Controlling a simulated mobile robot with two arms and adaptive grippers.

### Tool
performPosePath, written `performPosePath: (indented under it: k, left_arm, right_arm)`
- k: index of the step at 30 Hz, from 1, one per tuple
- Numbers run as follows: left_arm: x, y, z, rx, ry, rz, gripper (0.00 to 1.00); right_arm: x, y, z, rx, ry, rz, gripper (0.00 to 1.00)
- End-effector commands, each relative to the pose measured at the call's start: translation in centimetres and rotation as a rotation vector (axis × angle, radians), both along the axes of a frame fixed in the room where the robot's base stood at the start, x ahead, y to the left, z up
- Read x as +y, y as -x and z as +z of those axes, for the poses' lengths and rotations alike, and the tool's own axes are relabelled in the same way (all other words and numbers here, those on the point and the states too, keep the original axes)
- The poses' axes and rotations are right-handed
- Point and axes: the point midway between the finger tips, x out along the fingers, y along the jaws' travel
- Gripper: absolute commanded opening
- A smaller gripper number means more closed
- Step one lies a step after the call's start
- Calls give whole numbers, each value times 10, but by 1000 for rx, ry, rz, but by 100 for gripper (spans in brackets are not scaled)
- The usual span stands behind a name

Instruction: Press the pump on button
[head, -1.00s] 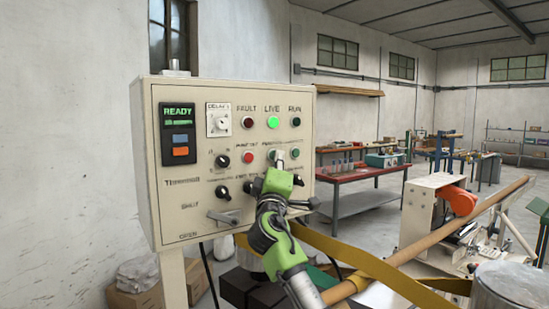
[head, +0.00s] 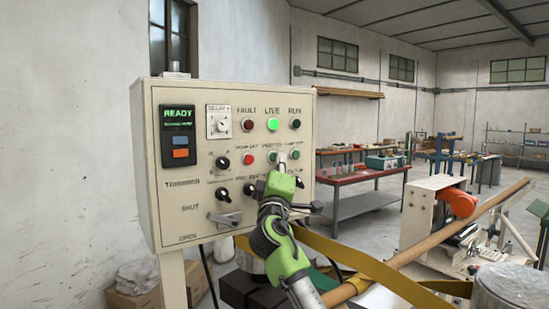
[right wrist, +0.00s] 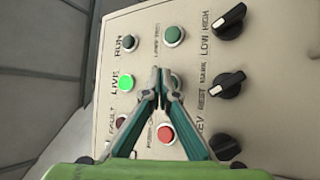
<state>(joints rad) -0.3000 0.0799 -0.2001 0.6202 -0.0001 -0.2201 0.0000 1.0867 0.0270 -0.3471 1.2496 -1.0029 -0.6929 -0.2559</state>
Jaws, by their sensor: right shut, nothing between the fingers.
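The cream control panel (head: 190,190) stands at the left of the head view. My right gripper (head: 282,157) is shut and empty, its fingertips in front of the middle button of the second row. In the right wrist view the right gripper (right wrist: 158,74) has its fingertips over that green button (right wrist: 177,80), which is partly hidden behind them. I cannot tell whether they touch it. The red button (head: 248,157), labelled pump off, is to the left, and another green button (head: 296,156) is to the right. My left gripper is not in view.
The live lamp (head: 272,124) glows green, and the display (head: 178,115) reads READY. Black selector knobs (head: 222,194) and a lever handle (head: 224,219) project from the panel near my arm. A yellow strap (head: 340,254) and wooden pole (head: 425,250) lie to the right.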

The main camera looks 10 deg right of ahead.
Motion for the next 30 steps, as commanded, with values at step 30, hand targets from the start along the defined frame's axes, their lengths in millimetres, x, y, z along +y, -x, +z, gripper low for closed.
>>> performPosePath:
  k: [30]
  left_arm:
    - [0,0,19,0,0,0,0]
  right_arm:
    - [-18,49,0,1,-1,1,0]
